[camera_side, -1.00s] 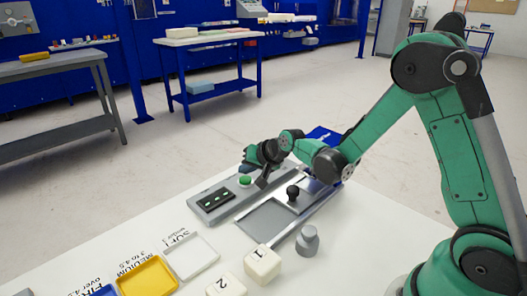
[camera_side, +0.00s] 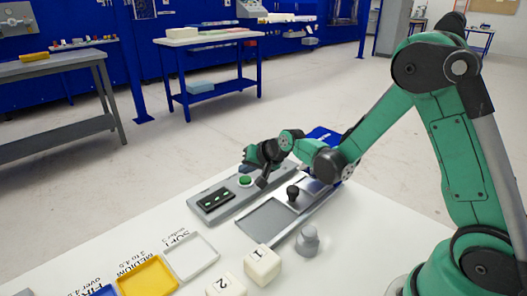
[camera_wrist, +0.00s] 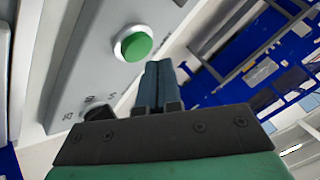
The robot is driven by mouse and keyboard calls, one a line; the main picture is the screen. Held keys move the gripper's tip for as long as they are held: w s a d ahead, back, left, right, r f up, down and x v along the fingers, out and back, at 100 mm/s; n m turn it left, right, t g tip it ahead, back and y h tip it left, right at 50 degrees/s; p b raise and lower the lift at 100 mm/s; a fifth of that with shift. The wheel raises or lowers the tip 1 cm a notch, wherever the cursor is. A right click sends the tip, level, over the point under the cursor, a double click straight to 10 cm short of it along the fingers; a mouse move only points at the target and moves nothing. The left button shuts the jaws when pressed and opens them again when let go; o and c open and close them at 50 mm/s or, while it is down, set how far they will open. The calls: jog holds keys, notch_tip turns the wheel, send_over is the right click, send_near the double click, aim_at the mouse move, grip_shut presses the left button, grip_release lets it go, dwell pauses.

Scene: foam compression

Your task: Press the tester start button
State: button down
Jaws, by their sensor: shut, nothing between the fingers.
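The tester start button (camera_side: 245,181) is a green cap in a white ring on the grey tester panel (camera_side: 223,215). It also shows in the wrist view (camera_wrist: 137,46), at the upper middle. My gripper (camera_side: 262,183) is over the panel, with its dark fingers pointing down just right of the button in the side view. In the wrist view my fingers (camera_wrist: 158,70) are shut together with nothing between them. Their tips appear just below and right of the button. The button's green cap is uncovered, and I see no contact with it.
A display strip (camera_side: 215,199) with green marks is on the panel. Beside it are a grey recessed plate (camera_side: 264,220), a black knob (camera_side: 292,193) and a grey weight (camera_side: 307,241). White blocks (camera_side: 263,265), a white tray (camera_side: 191,257) and a yellow tray (camera_side: 148,278) are nearer the front.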

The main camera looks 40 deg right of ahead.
aim_at(247, 181)
jog(key=shift+f, duration=0.1)
dwell(0.7)
jog(key=shift+f, duration=0.35)
jog(key=shift+f, duration=0.4)
dwell(0.6)
jog(key=shift+r, duration=3.35)
